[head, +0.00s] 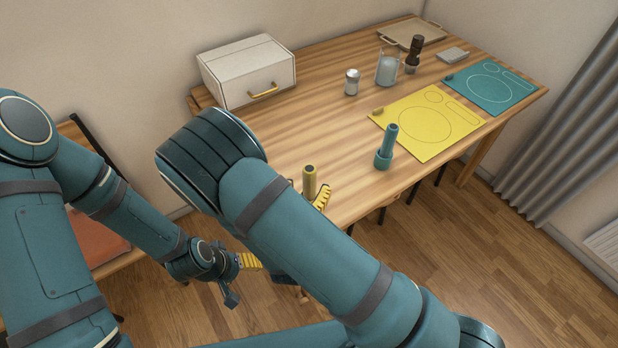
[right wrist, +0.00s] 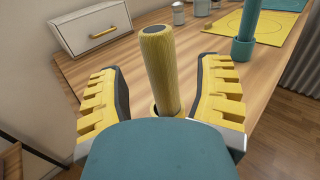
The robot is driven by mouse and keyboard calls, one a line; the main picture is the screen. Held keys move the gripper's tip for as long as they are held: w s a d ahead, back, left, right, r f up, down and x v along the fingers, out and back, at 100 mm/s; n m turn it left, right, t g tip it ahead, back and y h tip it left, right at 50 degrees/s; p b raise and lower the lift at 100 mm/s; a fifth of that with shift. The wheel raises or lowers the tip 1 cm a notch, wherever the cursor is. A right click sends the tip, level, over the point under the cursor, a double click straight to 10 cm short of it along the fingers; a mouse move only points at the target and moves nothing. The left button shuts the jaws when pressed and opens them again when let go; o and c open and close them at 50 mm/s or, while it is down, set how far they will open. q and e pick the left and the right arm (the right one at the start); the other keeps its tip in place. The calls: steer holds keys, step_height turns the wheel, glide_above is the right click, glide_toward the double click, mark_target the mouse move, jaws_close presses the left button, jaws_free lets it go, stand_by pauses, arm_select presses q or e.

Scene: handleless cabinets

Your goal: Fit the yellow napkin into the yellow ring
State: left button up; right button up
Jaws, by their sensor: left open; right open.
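A yellow rolled napkin (right wrist: 159,62) stands upright between the fingers of my right gripper (right wrist: 163,75) in the right wrist view. Both fingers are spread, with a gap on each side of the roll. In the head view the top of the napkin (head: 309,181) shows beside one yellow finger of the right gripper (head: 318,195); my right arm hides its lower part. A rim shows around the napkin's foot in the wrist view, mostly hidden by the gripper. A small yellow piece (head: 378,111) lies on the yellow mat's left corner; I cannot tell which is the ring. My left gripper (head: 249,261) is open and empty, below the table's edge.
A teal roll (head: 390,136) stands in a wider teal base near the front edge. A yellow mat (head: 428,140) and teal mat (head: 510,100) lie at right. A shaker (head: 352,82), glass (head: 387,68), brown mill (head: 414,52), tray (head: 412,32) and white drawer box (head: 240,75) stand behind.

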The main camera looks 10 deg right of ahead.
steer(key=shift+v, duration=1.9)
steer(key=shift+s, duration=0.1)
